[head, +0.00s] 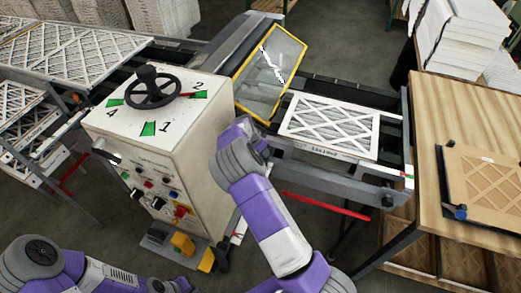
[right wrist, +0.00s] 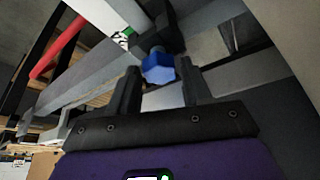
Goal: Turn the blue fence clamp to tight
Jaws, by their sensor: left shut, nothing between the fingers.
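The blue fence clamp (right wrist: 158,66) shows in the right wrist view as a blue faceted knob on a dark mount. My right gripper (right wrist: 157,80) is open, with one dark finger to each side of the knob. The knob is at or just beyond the fingertips, and I cannot tell whether they touch it. In the head view my right arm reaches up beside the control cabinet, and its gripper and this knob are hidden there. My left gripper (head: 182,285) is at the bottom edge of the head view, shut and empty, only partly visible.
A cream control cabinet (head: 180,145) with a black handwheel (head: 152,87) stands at centre left. A conveyor with a white-framed filter (head: 330,127) and a yellow-framed guard (head: 270,70) lies behind my right arm. A wooden table (head: 460,110) at right holds a brown filter (head: 490,185) and another blue knob (head: 460,212).

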